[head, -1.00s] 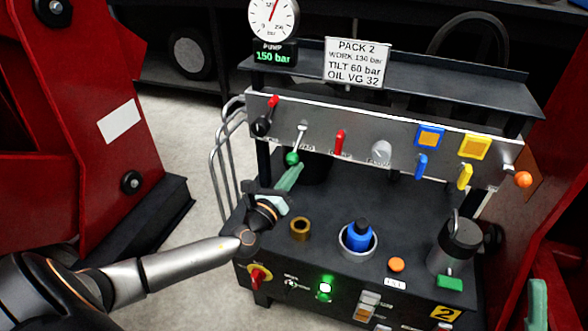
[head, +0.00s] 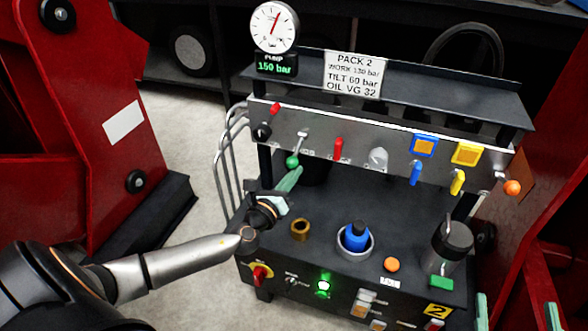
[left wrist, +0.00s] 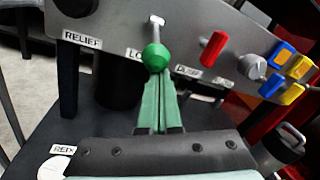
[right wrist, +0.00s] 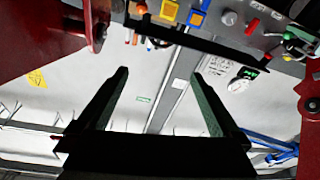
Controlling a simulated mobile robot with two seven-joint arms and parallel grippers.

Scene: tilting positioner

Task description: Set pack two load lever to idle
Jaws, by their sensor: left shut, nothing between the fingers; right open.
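The load lever is a silver stem with a green ball knob (head: 292,161) on the grey front panel of pack two. It hangs down and outward, second from the left, by a label partly hidden in the left wrist view that starts "LO". My left gripper (head: 295,174) is shut and empty, its green fingertips at the underside of the knob. In the left wrist view the knob (left wrist: 155,57) sits right at the tips of the closed fingers (left wrist: 160,80); I cannot tell whether they touch. My right gripper (head: 517,312) is open and empty at the lower right.
A red lever (head: 338,149), a grey knob (head: 378,158) and blue and yellow switches stand to the right on the panel. A black-and-red relief knob (head: 264,131) is to the left. A blue cap (head: 357,232) and brass fitting (head: 300,229) stand on the deck below.

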